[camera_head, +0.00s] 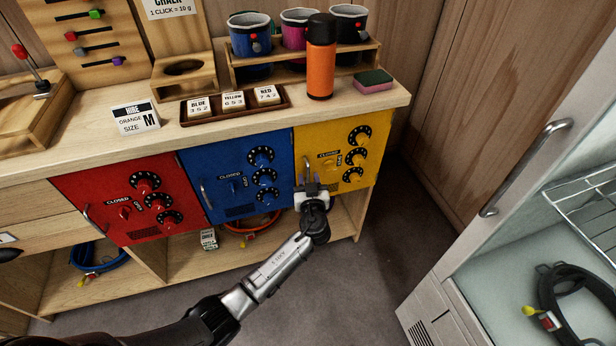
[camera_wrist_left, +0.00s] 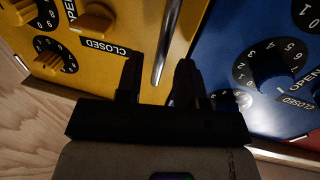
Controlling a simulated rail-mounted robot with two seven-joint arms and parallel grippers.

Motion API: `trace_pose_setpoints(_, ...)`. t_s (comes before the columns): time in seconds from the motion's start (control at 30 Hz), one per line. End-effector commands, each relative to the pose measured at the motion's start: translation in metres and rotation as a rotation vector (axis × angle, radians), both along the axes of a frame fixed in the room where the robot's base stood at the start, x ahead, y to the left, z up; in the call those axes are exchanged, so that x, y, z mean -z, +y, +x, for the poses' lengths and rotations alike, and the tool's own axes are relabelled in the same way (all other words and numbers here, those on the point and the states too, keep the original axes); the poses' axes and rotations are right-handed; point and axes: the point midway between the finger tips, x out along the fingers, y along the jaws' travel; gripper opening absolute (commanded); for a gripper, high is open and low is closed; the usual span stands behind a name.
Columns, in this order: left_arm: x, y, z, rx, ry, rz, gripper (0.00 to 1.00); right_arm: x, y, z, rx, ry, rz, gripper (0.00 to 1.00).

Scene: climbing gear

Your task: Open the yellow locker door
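The yellow locker door (camera_head: 316,140) is at the right end of the cabinet and looks shut. It has several dials and a yellow latch knob (camera_head: 329,164) beside CLOSED and OPEN labels. My left gripper (camera_head: 310,185) is at the lower left of this door, by its upright metal handle (camera_head: 304,168). In the left wrist view the handle (camera_wrist_left: 166,42) runs down between the two dark fingers, which stand apart. I cannot tell whether either finger touches it. The gripper covers the handle's lower end in the head view. My right gripper is not in view.
The blue locker door (camera_head: 205,160) and the red locker door (camera_head: 75,185) are to the left, both shut. An orange bottle (camera_head: 320,70) and a sponge (camera_head: 373,82) stand above on the counter. A glass-fronted cabinet (camera_head: 500,235) stands at right. Open floor lies between.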

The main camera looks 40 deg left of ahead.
Motion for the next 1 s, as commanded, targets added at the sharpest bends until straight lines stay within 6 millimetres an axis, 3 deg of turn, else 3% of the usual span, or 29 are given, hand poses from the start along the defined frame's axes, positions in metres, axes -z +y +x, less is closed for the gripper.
trace_pose_setpoints(0.23,0.0,0.015,0.015,0.0,0.0,0.001,0.35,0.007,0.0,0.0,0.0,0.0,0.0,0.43)
trace_pose_setpoints(0.67,0.0,0.018,0.018,0.0,0.0,0.0,0.34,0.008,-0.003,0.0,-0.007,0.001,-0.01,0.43)
trace_pose_setpoints(1.0,0.0,0.018,0.018,0.001,0.0,0.0,0.01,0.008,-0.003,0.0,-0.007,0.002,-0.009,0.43)
